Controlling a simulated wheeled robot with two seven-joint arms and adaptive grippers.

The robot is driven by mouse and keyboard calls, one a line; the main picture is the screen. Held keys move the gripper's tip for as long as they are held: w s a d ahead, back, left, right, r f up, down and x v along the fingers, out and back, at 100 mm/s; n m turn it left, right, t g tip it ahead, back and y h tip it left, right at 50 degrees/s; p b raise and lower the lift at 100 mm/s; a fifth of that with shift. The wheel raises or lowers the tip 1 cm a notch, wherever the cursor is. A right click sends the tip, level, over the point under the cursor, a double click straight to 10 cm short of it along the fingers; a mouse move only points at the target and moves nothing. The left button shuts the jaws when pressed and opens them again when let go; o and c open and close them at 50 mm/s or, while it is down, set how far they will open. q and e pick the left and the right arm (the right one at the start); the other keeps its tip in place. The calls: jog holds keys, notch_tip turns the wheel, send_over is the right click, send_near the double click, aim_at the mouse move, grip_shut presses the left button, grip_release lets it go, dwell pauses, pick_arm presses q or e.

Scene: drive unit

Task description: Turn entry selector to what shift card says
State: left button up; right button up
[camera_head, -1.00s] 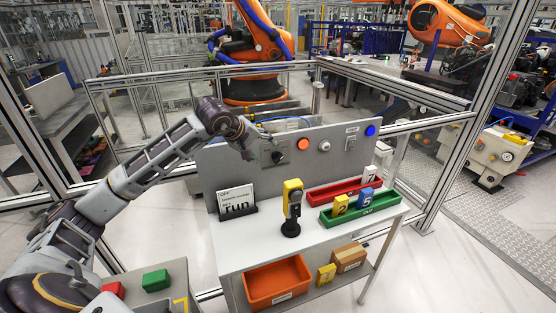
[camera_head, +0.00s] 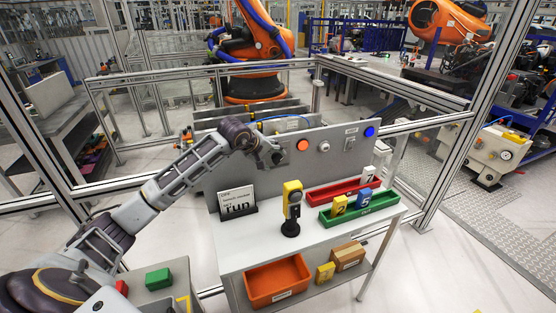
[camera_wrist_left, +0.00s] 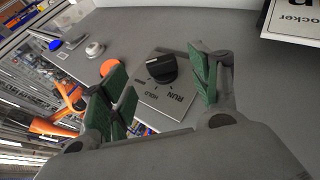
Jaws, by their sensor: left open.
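The shift card (camera_head: 238,202) stands at the left of the table; its large word reads "run", with smaller text above that is hard to read. A card corner (camera_wrist_left: 295,22) shows in the left wrist view. The entry selector is a black knob (camera_wrist_left: 162,68) on a grey plate (camera_wrist_left: 166,100) marked RUN and HOLD, upside down in the left wrist view. A white line on the knob points left, away from RUN. My left gripper (camera_head: 274,155) is at the panel, largely hiding the selector. Its open fingers (camera_wrist_left: 165,85) lie either side of the knob, apparently not touching it.
On the panel (camera_head: 345,155) are an orange button (camera_head: 302,145), a white button (camera_head: 324,146) and a blue one (camera_head: 370,131). A yellow device (camera_head: 292,205) stands on the table, beside red (camera_head: 325,197) and green trays (camera_head: 350,219). The table's front left is clear.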

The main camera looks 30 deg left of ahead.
aim_at(279, 161)
pick_arm(q)
jog(key=shift+p+x, duration=0.8)
jog(key=shift+x, duration=2.15)
jog(key=shift+c, duration=0.4)
jog(key=c, duration=1)
